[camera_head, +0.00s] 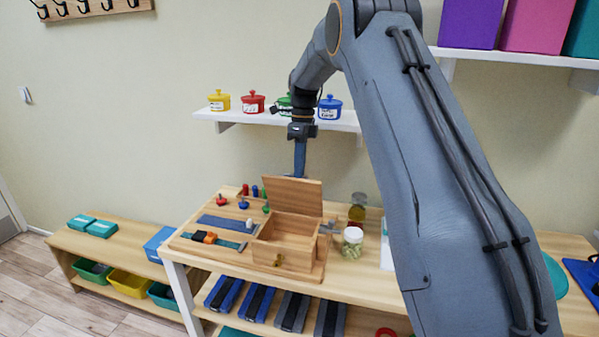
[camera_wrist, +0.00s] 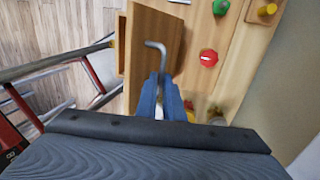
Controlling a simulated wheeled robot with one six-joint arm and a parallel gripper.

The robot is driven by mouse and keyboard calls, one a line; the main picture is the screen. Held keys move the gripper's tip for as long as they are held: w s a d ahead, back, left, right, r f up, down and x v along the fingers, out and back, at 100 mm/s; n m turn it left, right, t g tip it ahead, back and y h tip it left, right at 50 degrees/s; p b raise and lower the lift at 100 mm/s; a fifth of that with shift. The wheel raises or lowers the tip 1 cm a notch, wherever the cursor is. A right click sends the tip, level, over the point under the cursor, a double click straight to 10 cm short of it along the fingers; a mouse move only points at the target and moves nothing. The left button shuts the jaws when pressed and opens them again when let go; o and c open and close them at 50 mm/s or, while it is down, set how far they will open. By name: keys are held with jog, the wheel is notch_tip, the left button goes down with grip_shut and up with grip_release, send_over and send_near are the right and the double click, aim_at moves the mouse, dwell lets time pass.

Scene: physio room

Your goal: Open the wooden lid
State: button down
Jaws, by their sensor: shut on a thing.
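A wooden box (camera_head: 285,250) stands on a board on the table, with a small brass-coloured fitting on its front. Its wooden lid (camera_head: 297,196) is raised, tilted up at the back edge, and the box opening shows below it. In the wrist view a brown wooden panel (camera_wrist: 150,20), seemingly the lid, is just past my fingers. My gripper (camera_head: 299,174) is above and behind the lid's top edge. Its blue fingers (camera_wrist: 160,92) are shut on a grey bent rod (camera_wrist: 157,48), whose hooked end lies against the panel in view. Whether the rod touches the lid is unclear.
The board also carries a red knob (camera_head: 221,201), pegs and blue strips. A jar of green pieces (camera_head: 352,243) stands right of the box. A wall shelf with coloured pots, including a blue one (camera_head: 329,107), is close to my arm. A low bench (camera_head: 115,250) is left.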

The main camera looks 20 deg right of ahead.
jog(key=shift+s+f, duration=0.15)
jog(key=shift+f, duration=0.3)
jog(key=c, duration=1.9)
grip_release()
jog(key=shift+r, duration=0.15)
notch_tip(320, 180, up, 8)
jog(key=w+b, duration=0.1)
jog(key=b, duration=0.1)
jog(key=shift+w+d, duration=0.3)
jog(key=shift+d, duration=0.1)
